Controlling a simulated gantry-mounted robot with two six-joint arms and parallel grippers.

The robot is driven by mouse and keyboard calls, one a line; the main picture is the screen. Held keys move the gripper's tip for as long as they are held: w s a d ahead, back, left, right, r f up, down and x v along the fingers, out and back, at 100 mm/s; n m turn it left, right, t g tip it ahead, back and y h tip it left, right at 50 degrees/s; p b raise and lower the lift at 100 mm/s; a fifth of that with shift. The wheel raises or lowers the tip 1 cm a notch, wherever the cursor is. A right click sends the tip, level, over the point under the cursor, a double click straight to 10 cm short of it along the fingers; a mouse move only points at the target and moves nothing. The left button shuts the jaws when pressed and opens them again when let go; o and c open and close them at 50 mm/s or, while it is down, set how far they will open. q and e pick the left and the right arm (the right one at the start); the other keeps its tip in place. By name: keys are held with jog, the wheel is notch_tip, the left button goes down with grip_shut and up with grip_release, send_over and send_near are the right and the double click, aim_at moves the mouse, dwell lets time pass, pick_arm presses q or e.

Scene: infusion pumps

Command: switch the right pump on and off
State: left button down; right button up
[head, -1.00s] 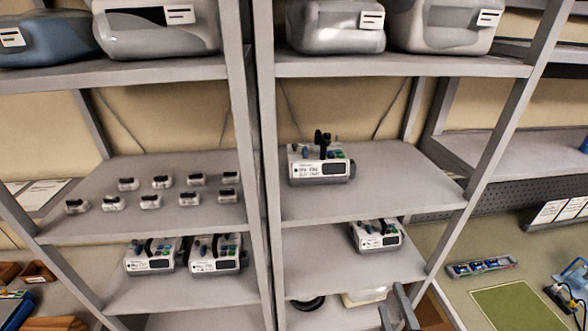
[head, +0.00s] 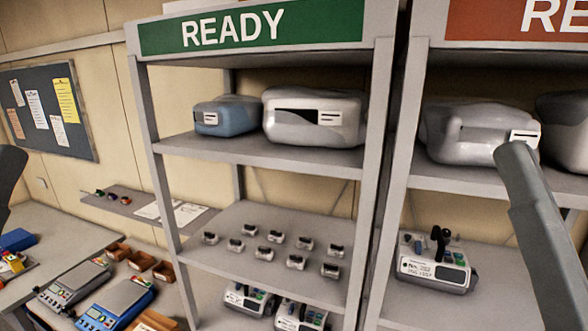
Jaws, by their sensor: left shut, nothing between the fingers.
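A white and grey pump (head: 436,268) with a label, a dark screen and coloured parts on top sits upright on the right rack's middle shelf. Two similar pumps, a left one (head: 247,299) and a right one (head: 300,316), stand side by side on the left rack's lower shelf, cut by the bottom edge. Whether any is switched on cannot be made out. A dark part of my left gripper (head: 10,178) shows at the left edge, shut and empty, far from the pumps. A grey part of mine rises at the right, in front of the right rack; no right fingertips can be made out.
The left rack (head: 164,185) bears a READY sign (head: 235,30); several small devices (head: 275,237) stand on its middle shelf. Large covered devices (head: 315,117) fill the upper shelves. A bench with scales (head: 115,304) and brown bins (head: 140,260) is at the lower left.

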grip_shut()
dwell(0.5)
dwell(1.2)
